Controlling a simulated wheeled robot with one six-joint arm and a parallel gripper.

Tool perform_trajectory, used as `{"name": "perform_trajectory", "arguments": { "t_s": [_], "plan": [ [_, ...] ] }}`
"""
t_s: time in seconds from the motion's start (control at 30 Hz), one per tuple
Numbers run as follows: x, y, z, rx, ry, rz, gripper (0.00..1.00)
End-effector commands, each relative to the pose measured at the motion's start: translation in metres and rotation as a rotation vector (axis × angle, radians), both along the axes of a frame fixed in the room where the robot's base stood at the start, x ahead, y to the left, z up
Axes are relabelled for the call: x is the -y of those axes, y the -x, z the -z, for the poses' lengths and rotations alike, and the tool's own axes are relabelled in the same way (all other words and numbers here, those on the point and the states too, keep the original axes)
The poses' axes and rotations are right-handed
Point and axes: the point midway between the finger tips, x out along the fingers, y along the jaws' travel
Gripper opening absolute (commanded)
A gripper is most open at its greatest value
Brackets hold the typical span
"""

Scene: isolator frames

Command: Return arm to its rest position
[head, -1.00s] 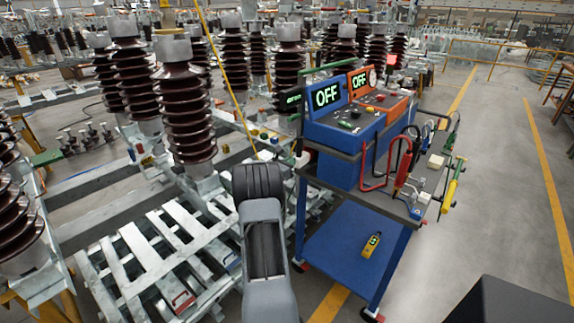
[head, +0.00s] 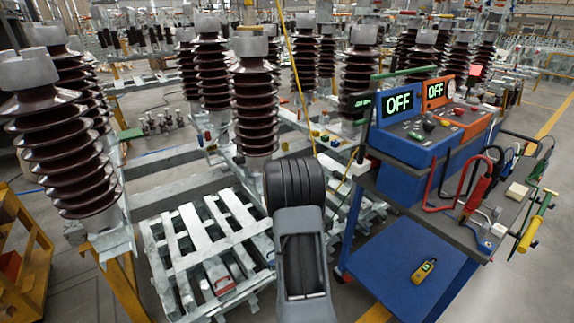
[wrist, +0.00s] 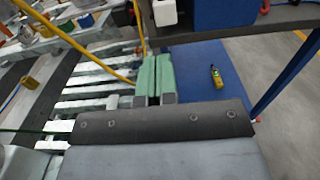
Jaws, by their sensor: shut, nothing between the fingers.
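My gripper (wrist: 156,80) shows in the wrist view as two green fingers side by side, closed together with nothing between them. It appears over the gap between the white slatted pallet and the blue lower shelf. In the head view my arm's dark grey link rises from the bottom middle, in front of the slatted pallet (head: 183,241). My gripper is not clearly seen there, as the arm link hides what lies behind it.
A blue trolley (head: 385,255) stands at right with a blue OFF-display unit (head: 415,125), an orange one (head: 440,95) and cables. A yellow meter (head: 423,271) lies on its lower shelf. Tall brown insulators (head: 254,105) stand left and behind. A yellow cord (wrist: 80,42) crosses the wrist view.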

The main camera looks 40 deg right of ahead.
Motion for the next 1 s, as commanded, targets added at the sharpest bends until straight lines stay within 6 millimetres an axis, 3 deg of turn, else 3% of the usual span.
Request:
{"name": "perform_trajectory", "arguments": {
  "t_s": [0.33,0.47,0.53,0.67,0.77,0.9,1.0],
  "plan": [
    [-0.004,0.003,0.008,0.079,-0.028,0.019,0.0],
    [-0.02,0.034,0.046,0.235,-0.168,0.171,0.0],
    [-0.041,0.055,0.055,0.372,-0.25,0.294,0.0],
    [-0.108,0.074,0.049,0.688,-0.403,0.523,0.0],
    [-0.171,0.077,0.033,0.932,-0.523,0.688,0.0],
    [-0.267,0.074,-0.002,1.243,-0.725,0.898,0.0],
    [-0.327,0.073,-0.031,1.394,-0.879,1.013,0.0]
  ]
}}
